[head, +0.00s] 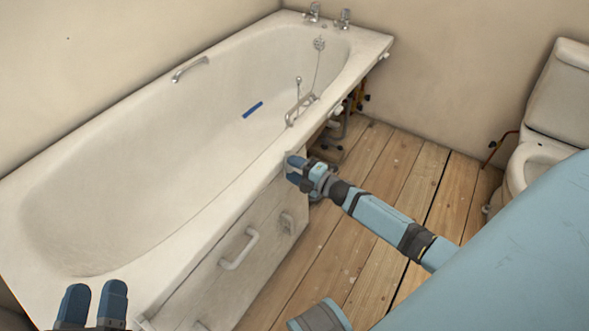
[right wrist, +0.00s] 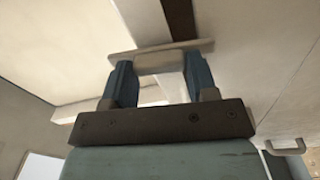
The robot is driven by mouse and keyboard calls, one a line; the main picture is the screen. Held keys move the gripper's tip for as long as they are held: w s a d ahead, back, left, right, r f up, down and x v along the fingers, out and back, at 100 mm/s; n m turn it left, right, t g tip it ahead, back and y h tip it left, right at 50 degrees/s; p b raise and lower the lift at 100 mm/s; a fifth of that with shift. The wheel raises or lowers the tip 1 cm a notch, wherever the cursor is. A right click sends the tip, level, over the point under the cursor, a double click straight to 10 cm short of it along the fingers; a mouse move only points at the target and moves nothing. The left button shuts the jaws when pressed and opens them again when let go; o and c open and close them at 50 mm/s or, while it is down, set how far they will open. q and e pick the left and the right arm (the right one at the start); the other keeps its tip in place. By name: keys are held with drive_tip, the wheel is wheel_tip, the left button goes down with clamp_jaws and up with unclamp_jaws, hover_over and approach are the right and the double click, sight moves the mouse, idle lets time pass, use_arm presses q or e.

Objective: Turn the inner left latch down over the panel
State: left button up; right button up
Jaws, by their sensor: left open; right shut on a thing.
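The white bath panel (head: 207,287) stands against the near side of the bath, below its rim. My right gripper (head: 293,170) is at the panel's far upper corner, just under the rim. In the right wrist view its fingers (right wrist: 160,82) are shut on a pale latch (right wrist: 160,60), one finger on each side. A wider flat piece lies across the latch's far end. In the head view the gripper hides this latch. I cannot tell whether the latch overlaps the panel. My left gripper (head: 93,303) is open and empty over the near end of the bath.
The toilet (head: 540,155) is at right; the floorboards (head: 400,165) between are clear.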

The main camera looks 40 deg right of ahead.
idle(0.4)
drive_tip(key=o, duration=0.9)
drive_tip(key=shift+o, duration=0.2)
drive_tip(key=shift+s, duration=0.1)
use_arm(q)
drive_tip(key=r+p, duration=0.1)
drive_tip(key=p, duration=0.2)
drive_tip(key=shift+a+y, duration=0.4)
use_arm(e)
drive_tip(key=v, duration=1.3)
drive_tip(key=shift+s+d, duration=0.2)
drive_tip(key=shift+s, duration=0.1)
drive_tip(key=shift+f, duration=0.1)
